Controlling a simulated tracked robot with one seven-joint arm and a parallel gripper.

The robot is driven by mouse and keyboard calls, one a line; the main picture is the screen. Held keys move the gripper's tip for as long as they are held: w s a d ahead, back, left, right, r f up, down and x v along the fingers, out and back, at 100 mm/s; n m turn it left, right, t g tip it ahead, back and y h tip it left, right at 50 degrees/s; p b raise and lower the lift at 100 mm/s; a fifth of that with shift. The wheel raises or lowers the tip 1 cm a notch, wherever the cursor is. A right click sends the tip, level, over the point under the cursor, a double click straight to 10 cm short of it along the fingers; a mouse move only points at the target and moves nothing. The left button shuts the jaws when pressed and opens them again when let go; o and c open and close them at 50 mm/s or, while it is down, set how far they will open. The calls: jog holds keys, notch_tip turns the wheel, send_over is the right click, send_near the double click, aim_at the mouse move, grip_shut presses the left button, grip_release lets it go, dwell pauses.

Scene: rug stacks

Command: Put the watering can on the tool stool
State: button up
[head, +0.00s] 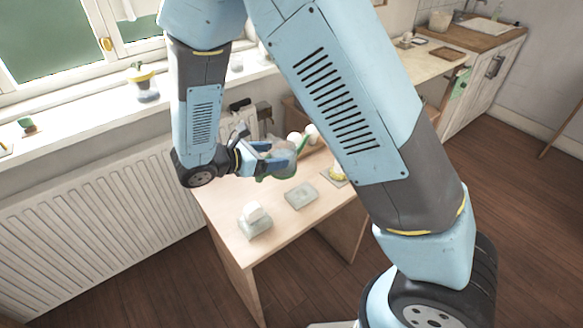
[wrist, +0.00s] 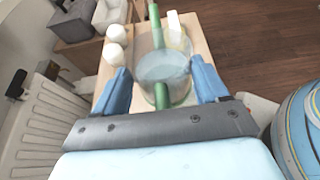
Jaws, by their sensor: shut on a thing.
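The watering can (wrist: 163,68) is clear with a green rim and long green parts. In the wrist view it sits between the blue fingers of my gripper (wrist: 160,72), which is shut on it. In the head view my gripper (head: 284,156) holds the can (head: 288,168) over the back part of a pale wooden table (head: 283,231). My fingers hide part of the can, and I cannot tell whether its base touches the table. I cannot make out for sure which thing is the tool stool.
On the table are a grey block with a white piece on it (head: 255,222), a flat grey block (head: 301,196) and white round things (wrist: 116,43). A radiator (head: 100,215) and windowsill (head: 85,122) are at left. A wooden counter (head: 465,36) stands at back right.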

aim_at(284, 150)
jog(key=w+d, duration=0.1)
jog(key=w+d+f, duration=0.1)
jog(key=w, duration=0.1)
jog(key=w+f, duration=0.1)
jog(key=shift+w+d+f, duration=0.2)
jog(key=shift+w+d, duration=0.1)
jog(key=shift+d, duration=0.1)
jog(key=shift+w+d+f, duration=0.45)
jog(key=shift+w+f, duration=0.4)
jog(key=shift+f, duration=0.7)
jog(key=shift+w+d+f, duration=0.45)
jog(key=shift+w+f, duration=0.35)
jog(key=shift+f, duration=0.75)
jog(key=shift+w+d+f, duration=0.45)
jog(key=shift+w+f, duration=0.4)
jog(key=shift+f, duration=0.7)
jog(key=o, duration=1.3)
jog(key=shift+f, duration=0.1)
jog(key=shift+o, duration=0.2)
